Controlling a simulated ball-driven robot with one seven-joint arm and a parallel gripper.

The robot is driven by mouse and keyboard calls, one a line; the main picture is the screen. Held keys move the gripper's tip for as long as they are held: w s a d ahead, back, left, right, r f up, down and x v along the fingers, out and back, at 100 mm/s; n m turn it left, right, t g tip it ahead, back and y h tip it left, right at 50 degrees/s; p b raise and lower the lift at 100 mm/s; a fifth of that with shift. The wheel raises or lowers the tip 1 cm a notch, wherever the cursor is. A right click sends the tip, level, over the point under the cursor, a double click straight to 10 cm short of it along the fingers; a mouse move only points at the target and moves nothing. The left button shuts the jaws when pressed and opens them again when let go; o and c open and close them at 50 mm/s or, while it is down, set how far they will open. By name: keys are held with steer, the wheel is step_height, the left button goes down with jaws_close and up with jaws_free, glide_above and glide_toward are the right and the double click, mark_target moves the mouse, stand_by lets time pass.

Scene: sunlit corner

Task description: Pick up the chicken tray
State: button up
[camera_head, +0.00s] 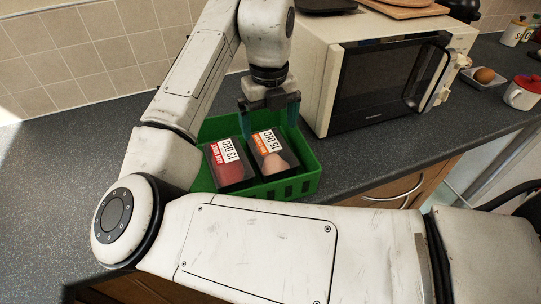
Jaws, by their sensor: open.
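The chicken tray (271,155) is a dark pack with pale pink meat and a label reading 15 DEC. It leans in the right half of a green crate (306,180). Beside it on the left is a similar pack (231,172) with redder meat and a label reading 13 DEC. My gripper (270,117) is open and points down over the back of the crate, behind and above the chicken tray. Its bluish fingers are spread and nothing shows between them.
A white microwave (385,85) stands close to the right of the crate, with boards on top. A bowl with an egg (484,75) and a red-lidded pot (523,92) are farther right. The tiled wall (80,50) is behind. The grey worktop (45,180) is clear at left.

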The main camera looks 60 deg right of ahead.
mark_target(271, 149)
steer(key=shift+s+f+p, duration=0.15)
steer(key=shift+f+p, duration=0.25)
steer(key=shift+f, duration=3.1)
steer(key=c, duration=1)
steer(key=shift+r, duration=0.1)
